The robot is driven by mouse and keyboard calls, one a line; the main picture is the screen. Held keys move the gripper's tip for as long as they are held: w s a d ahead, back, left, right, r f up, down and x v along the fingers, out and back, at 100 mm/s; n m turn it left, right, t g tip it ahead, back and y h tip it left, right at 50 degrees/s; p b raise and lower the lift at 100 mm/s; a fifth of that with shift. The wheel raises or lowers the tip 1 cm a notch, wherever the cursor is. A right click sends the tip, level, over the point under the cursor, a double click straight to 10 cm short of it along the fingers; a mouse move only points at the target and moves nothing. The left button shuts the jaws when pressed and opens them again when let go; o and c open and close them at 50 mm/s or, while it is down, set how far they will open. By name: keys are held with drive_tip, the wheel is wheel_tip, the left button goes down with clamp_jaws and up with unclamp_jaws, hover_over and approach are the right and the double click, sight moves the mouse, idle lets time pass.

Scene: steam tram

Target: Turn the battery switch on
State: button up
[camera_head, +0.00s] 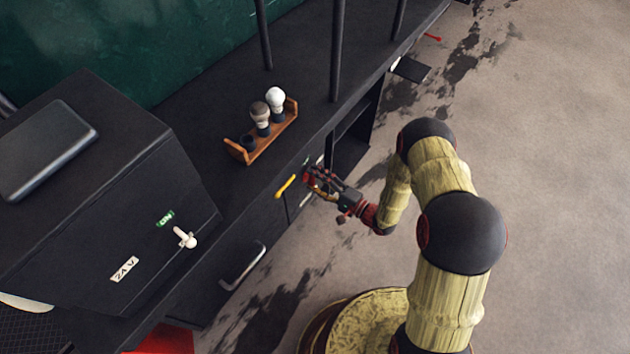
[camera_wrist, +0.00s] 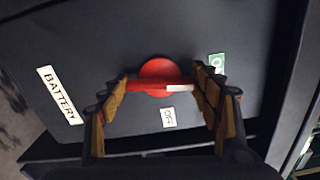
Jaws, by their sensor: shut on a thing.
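The battery switch (camera_wrist: 158,70) is a round red knob with a bar handle, on a dark panel in the wrist view. A white mark covers the right end of the bar, which lies nearly level in the picture. A green ON label (camera_wrist: 217,62) is to its upper right and a white OFF label (camera_wrist: 168,117) below it. A BATTERY label (camera_wrist: 60,95) is at left. My gripper (camera_wrist: 166,84) is shut on the bar, one finger at each end. In the head view my gripper (camera_head: 318,182) is at the cabinet front and largely hides the switch.
A yellow handle (camera_head: 285,186) is just left of my gripper. A dark box with a 24 V label (camera_head: 124,269) and a white lever (camera_head: 185,238) stands at left. A wooden rack (camera_head: 262,142) holds knobbed pieces on the ledge. Open floor lies at right.

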drive_tip(key=shift+f+n, duration=0.1)
drive_tip(key=shift+n, duration=0.8)
drive_tip(key=o, duration=1.1)
drive_tip(key=shift+o, duration=0.3)
drive_tip(key=shift+d, duration=0.1)
drive_tip(key=v, duration=1.1)
drive_tip(key=shift+s+d, duration=0.25)
drive_tip(key=shift+s, duration=0.1)
